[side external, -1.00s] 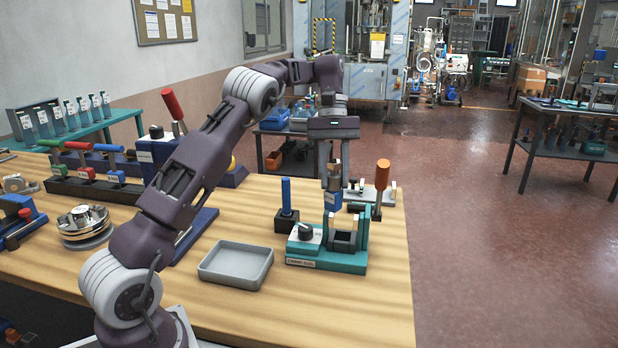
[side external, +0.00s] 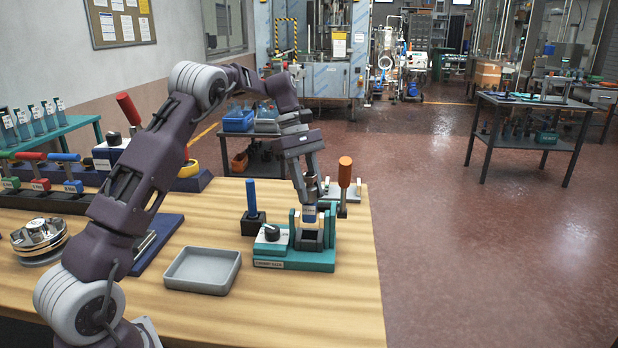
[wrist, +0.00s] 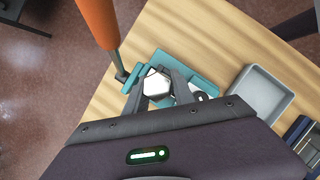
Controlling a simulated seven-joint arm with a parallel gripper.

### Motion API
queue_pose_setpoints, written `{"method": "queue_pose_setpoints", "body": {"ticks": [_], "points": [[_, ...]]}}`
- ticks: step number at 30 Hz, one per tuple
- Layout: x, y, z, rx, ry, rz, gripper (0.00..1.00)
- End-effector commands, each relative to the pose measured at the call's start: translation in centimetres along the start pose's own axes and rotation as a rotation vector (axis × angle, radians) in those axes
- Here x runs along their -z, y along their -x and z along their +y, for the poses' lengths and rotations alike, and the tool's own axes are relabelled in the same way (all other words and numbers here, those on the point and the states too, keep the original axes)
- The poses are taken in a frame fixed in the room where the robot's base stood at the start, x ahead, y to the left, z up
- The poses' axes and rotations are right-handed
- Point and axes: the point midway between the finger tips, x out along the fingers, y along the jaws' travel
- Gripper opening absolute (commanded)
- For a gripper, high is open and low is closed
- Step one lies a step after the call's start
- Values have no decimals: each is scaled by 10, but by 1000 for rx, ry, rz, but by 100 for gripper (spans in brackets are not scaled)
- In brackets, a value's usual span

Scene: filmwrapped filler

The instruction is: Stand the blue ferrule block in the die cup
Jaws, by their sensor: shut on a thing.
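The blue ferrule block (side external: 309,215) is held in my gripper (side external: 309,206), with its blue part showing below the fingers. It hangs over the dark die cup (side external: 309,239) on the teal crimp fixture (side external: 290,264), between the upright teal plates. Its lower end is close to the cup's mouth; I cannot tell whether it has entered. In the wrist view my gripper (wrist: 158,88) is shut on the block, whose pale metallic hexagonal top (wrist: 157,82) shows between the fingers. The cup is hidden there beneath the block.
An orange-handled lever (side external: 344,180) rises just right of and behind the fixture. A blue-handled post (side external: 252,200) stands to its left, and an empty grey tray (side external: 203,269) lies left of the fixture. The wooden table (side external: 320,310) is bare in front.

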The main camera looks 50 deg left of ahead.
Motion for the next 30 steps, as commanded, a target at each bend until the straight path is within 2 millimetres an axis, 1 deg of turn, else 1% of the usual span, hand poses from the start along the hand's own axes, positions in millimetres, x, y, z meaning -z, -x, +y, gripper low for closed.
{"method": "queue_pose_setpoints", "body": {"ticks": [3,9,30], "points": [[4,-10,0,1,0,-1,0],[8,-19,0,-1,0,1,0],[8,-19,0,-1,-1,1,0]]}}
